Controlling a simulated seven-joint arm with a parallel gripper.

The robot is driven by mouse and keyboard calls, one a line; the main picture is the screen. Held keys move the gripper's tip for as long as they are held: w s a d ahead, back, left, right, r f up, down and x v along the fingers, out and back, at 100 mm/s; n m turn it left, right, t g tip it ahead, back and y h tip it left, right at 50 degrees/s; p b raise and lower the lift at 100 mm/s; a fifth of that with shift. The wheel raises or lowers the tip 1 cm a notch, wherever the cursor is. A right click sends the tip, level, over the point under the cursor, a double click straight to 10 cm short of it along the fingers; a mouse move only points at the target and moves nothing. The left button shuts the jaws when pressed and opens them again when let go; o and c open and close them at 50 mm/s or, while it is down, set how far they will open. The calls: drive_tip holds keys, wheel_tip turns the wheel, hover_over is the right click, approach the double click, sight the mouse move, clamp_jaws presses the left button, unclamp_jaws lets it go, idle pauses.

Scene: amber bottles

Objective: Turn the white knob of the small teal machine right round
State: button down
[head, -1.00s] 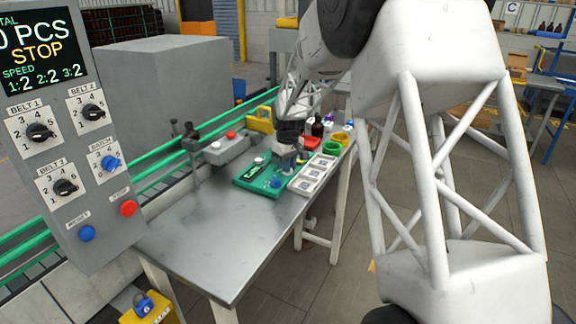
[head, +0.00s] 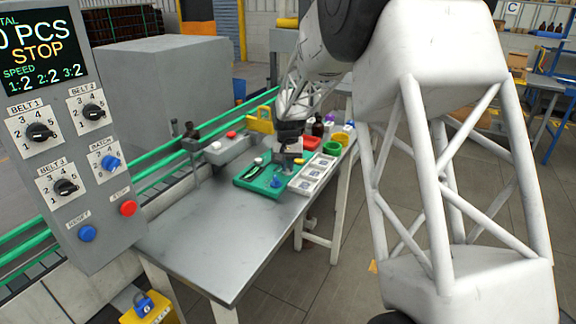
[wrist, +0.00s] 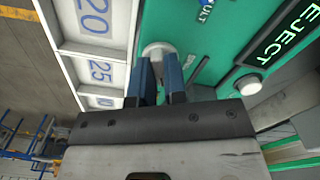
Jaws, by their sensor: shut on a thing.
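The small teal machine (head: 250,185) sits on the metal table; its teal top (wrist: 215,30) fills the upper middle of the wrist view. The white knob (wrist: 157,48) shows just beyond and between my fingertips, against the teal surface. My gripper (wrist: 159,75) has its two dark blue fingers closed on the knob, which they partly hide. In the head view my gripper (head: 289,160) is over the machine's far right part, and the knob is hidden there.
A white tray of numbered compartments (wrist: 97,47) lies close beside the machine. A black EJECT display (wrist: 285,32) and white button (wrist: 248,84) are on the machine. A grey box with a red button (head: 230,148) stands behind. The near table (head: 215,235) is clear.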

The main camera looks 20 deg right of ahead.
sight(288, 167)
idle(0.4)
drive_tip(key=c, duration=1.2)
unclamp_jaws()
drive_tip(key=shift+o, duration=0.2)
drive_tip(key=shift+r, duration=3.9)
